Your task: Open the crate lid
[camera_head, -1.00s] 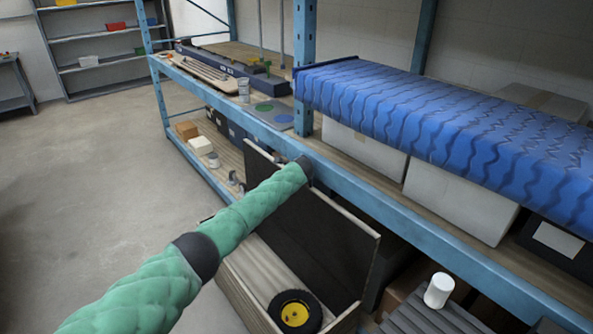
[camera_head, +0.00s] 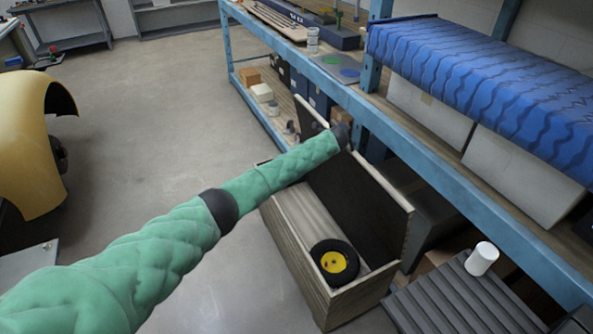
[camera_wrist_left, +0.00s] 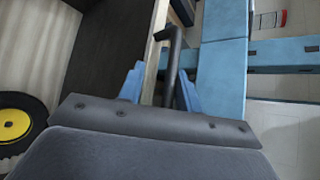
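The wooden crate (camera_head: 292,243) stands on the floor beside the blue shelving, its inside in view. Its lid (camera_head: 385,200) stands raised along the shelf side, dark inner face toward the crate's opening. A black wheel with a yellow hub (camera_head: 334,262) lies inside; it also shows in the left wrist view (camera_wrist_left: 14,124). My left arm, in a green sleeve, reaches across to the lid; its fingertips are hidden in the head view. In the left wrist view my left gripper (camera_wrist_left: 160,84) has its blue fingers apart, with the lid's edge and a dark bar handle (camera_wrist_left: 171,62) between them. My right gripper is not in view.
Blue shelving (camera_head: 440,150) runs close behind the lid, with a blue patterned roll (camera_head: 490,80) on top. A white cylinder (camera_head: 482,258) stands on a grey ribbed surface (camera_head: 450,300) right of the crate. A yellow shell (camera_head: 30,140) is at left. Floor left of the crate is clear.

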